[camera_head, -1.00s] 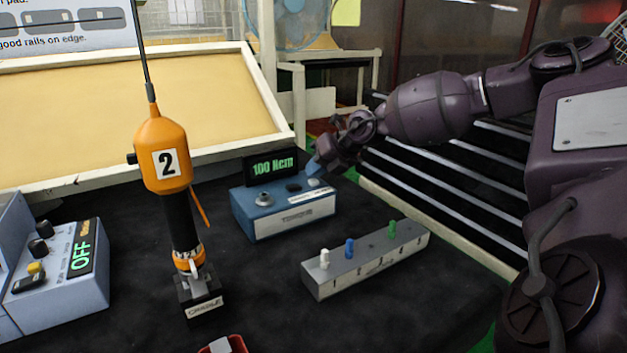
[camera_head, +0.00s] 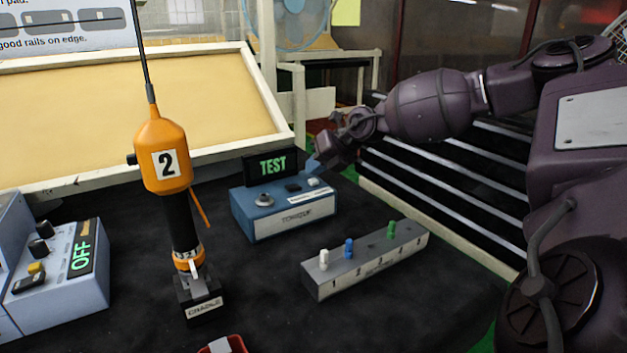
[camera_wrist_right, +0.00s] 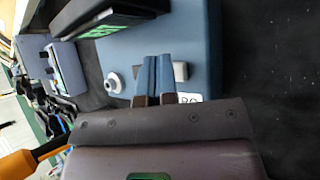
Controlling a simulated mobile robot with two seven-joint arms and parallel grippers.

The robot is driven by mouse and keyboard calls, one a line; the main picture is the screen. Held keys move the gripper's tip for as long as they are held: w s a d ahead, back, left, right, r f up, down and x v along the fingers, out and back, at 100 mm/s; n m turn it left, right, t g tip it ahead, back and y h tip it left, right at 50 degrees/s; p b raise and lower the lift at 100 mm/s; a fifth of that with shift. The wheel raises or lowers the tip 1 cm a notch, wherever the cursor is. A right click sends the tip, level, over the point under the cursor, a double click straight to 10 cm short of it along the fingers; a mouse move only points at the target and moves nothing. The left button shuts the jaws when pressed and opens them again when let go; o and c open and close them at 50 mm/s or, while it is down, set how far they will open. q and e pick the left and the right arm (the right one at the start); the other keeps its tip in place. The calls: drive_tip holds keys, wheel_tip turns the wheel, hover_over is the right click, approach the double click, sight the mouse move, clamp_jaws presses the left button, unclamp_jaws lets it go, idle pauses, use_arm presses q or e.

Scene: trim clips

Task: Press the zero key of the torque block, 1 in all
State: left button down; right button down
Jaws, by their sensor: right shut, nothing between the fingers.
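The blue torque block (camera_head: 275,225) stands on the black mat, and its display (camera_head: 271,166) reads TEST in green. On its top are a round silver post (camera_head: 264,199), a dark key (camera_head: 293,187) and a pale key (camera_head: 313,182). My right gripper (camera_head: 314,164) is shut and empty, its blue fingertips just above the pale key; I cannot tell if they touch. In the right wrist view the shut fingertips (camera_wrist_right: 158,72) partly cover the keys, the pale key (camera_wrist_right: 181,71) shows beside them, and a label's end reads "RO". My left gripper is not in view.
An orange driver (camera_head: 165,160) marked 2 stands in a cradle left of the block. A grey rack (camera_head: 365,262) with white, blue and green bits lies in front. A control box (camera_head: 65,285) reading OFF is at left. A tan, white-framed board (camera_head: 120,110) is behind.

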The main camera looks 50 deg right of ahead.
sight(315, 179)
drive_tip(key=shift+r, duration=0.35)
drive_tip(key=shift+r, duration=2.5)
drive_tip(key=shift+p, duration=0.3)
